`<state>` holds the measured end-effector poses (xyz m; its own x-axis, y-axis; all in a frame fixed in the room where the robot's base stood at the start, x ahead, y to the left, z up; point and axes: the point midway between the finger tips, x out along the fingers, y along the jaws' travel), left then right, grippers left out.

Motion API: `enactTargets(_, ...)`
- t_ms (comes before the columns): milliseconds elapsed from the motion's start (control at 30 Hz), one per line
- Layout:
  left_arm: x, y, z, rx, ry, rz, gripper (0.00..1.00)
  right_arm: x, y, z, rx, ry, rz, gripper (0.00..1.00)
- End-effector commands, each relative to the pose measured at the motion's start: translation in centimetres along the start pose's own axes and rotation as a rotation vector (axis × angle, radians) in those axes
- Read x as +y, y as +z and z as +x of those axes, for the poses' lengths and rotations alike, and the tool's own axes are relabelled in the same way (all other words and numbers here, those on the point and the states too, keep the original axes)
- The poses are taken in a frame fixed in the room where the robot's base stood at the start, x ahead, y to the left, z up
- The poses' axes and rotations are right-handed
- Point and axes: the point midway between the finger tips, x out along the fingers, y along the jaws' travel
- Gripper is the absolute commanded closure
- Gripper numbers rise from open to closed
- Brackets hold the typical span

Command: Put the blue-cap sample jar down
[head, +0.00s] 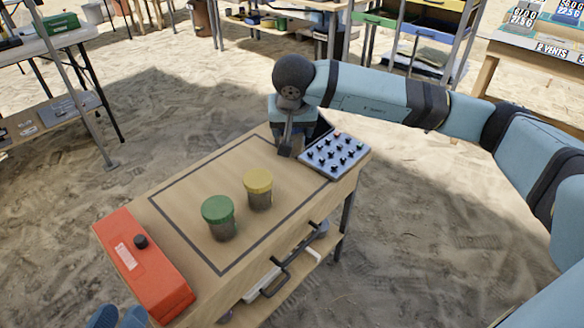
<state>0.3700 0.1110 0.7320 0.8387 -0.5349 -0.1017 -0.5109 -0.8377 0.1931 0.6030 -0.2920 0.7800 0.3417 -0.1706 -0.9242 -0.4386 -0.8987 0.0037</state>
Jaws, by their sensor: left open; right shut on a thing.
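My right gripper (287,146) is over the far end of the table, at the far edge of the dark outlined area and left of the knob panel. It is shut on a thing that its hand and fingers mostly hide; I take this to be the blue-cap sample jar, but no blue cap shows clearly. A green-cap jar (219,218) and a yellow-cap jar (258,189) stand upright and apart inside the outline. Of my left gripper (118,318), only blue parts show at the bottom left edge, below the red box; its fingertips are not clear.
The wooden table (185,214) has free room inside the outline, left of and beyond the jars. A grey knob panel (334,154) is at the far right corner. A red box with a black knob (142,265) lies along the left end. Handles jut from the front side.

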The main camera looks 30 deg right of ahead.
Motion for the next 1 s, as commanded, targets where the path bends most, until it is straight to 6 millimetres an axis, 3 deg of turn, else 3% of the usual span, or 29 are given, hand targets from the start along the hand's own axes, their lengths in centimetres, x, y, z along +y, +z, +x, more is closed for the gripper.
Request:
enactTargets(33, -0.2, 0.7, 0.1, -0.005, 0.002, 0.010, 0.57, 0.0, 0.7, 1.6, -0.001, 0.000, 0.000, 0.68)
enactTargets(100, -0.6, 0.5, 0.3, 0.017, 0.001, 0.046, 0.57, 0.0, 1.2, 2.9, -0.002, 0.000, 0.000, 0.68)
enactTargets(433, -1.1, 0.0, 0.6, 0.056, -0.002, 0.116, 0.57, -0.1, 2.3, 5.5, 0.000, -0.001, -0.001, 0.68)
enactTargets(633, -1.6, -0.1, 0.9, 0.091, -0.007, 0.178, 0.57, -0.1, 3.5, 8.4, 0.000, -0.001, -0.001, 0.68)
enactTargets(1000, -1.8, -0.7, 1.0, 0.109, -0.004, 0.210, 0.57, -0.1, 3.6, 8.8, 0.002, -0.002, -0.001, 0.68)
